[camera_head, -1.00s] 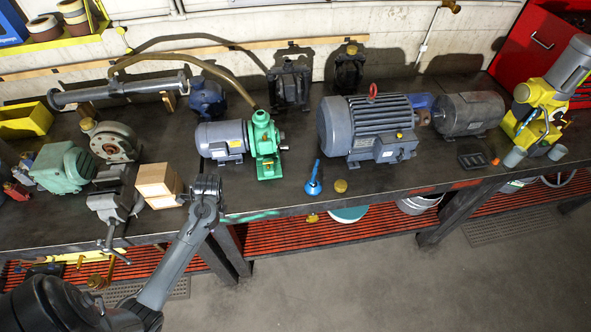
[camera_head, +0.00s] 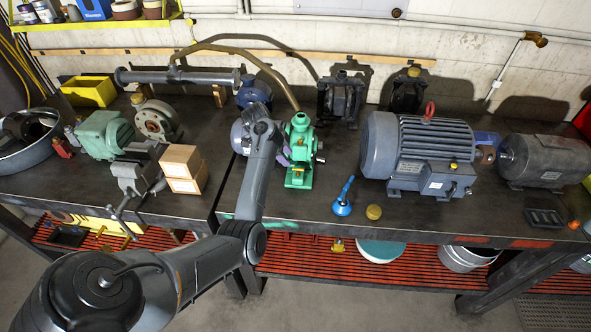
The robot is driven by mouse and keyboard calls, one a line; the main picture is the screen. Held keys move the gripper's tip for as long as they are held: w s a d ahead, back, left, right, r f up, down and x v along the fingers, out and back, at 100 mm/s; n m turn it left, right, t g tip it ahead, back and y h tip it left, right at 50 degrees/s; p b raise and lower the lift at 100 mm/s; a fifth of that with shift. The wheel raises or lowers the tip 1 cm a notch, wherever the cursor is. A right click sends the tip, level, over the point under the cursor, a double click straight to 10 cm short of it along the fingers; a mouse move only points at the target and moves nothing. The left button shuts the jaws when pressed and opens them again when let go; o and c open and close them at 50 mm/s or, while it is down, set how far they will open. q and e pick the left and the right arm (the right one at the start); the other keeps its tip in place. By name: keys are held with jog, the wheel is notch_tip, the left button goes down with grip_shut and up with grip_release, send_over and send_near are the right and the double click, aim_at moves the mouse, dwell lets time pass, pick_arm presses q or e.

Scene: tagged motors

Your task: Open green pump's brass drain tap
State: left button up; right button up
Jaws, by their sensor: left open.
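My left wrist and forearm hide most of the grey motor (camera_head: 238,137) coupled to the pump. My right gripper is not in view.
A blue oil can (camera_head: 343,202) and a brass cap (camera_head: 374,212) lie right of the pump. A large grey motor (camera_head: 415,150) stands farther right.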

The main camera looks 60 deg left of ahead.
aim_at(296, 169)
pick_arm(q)
jog(key=b+x, duration=0.1)
jog(key=x, duration=0.7)
jog(key=shift+w+f, duration=0.1)
grip_shut()
